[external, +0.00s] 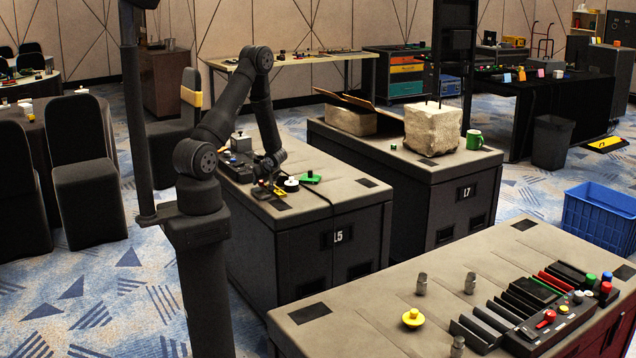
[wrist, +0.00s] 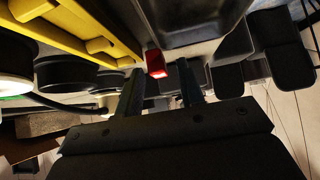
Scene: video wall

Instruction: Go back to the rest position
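My gripper (external: 266,172) is low over the left part of the L5 cabinet top, with the arm bent down from above. In the wrist view its two dark fingers (wrist: 161,72) stand apart, with a gap between the tips. A small red block (wrist: 156,63) shows in that gap, near the left finger, and does not appear gripped. Whether a fingertip touches anything is unclear. A yellow bracket-like part (wrist: 75,25) lies to the left in the wrist view. The rest position itself is not marked in either view.
On the L5 cabinet (external: 345,195), a white round knob (external: 291,184) and a green piece (external: 310,178) stand right of my gripper. A dark control box (external: 236,168) is left. The L7 cabinet (external: 430,170) carries a stone block (external: 432,128) and green mug (external: 474,139).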

